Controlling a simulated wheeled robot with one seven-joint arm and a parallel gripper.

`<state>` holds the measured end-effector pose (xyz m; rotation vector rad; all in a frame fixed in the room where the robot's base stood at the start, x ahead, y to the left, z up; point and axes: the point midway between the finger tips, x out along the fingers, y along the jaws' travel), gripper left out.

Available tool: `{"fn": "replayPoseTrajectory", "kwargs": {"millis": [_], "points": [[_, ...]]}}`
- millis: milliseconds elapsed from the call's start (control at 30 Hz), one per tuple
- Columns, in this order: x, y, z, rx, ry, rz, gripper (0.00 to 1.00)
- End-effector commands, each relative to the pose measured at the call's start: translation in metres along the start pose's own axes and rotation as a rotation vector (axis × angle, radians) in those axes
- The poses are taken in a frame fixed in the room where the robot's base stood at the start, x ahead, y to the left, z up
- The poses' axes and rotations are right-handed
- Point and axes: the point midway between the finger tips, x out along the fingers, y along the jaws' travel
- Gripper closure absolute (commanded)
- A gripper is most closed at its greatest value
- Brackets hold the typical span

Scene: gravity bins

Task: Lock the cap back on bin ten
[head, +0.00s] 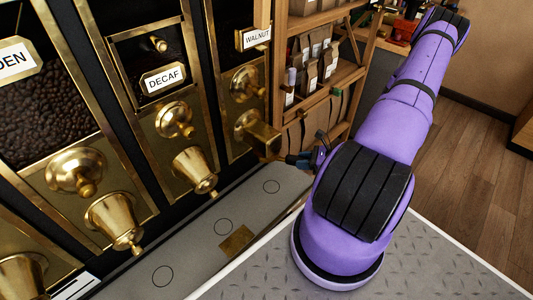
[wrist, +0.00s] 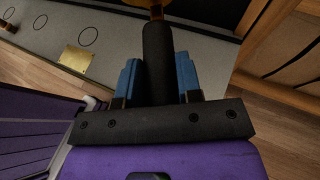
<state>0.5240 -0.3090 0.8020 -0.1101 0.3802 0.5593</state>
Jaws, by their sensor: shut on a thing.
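My gripper (head: 300,160) is beside the spout of the bin labelled WALNUT (head: 257,38). In the wrist view, its blue fingers (wrist: 158,78) are shut on a black handle (wrist: 158,55). The handle's far end meets a brass part (wrist: 152,5), cut off by the top edge. In the head view, a boxy brass piece (head: 262,138) sits at the WALNUT spout, in front of the fingers. It may be the cap, but I cannot tell whether it is seated or locked. No bin number shows.
The DECAF bin (head: 165,77) and a bin ending in DEN (head: 14,62) stand left, with brass knobs and bell-shaped spouts. Below is a grey counter (head: 200,252) with marked circles and a brass plate (head: 238,241). A wooden shelf (head: 322,100) with bags stands close behind my gripper.

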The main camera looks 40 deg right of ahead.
Motion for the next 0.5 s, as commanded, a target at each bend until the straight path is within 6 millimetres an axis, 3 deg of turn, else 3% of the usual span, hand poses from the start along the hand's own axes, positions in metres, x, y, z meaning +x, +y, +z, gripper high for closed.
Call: {"fn": "replayPoseTrajectory", "kwargs": {"millis": [500], "points": [[0.002, 0.018, 0.002, 0.049, -0.005, -0.115, 1.00]]}}
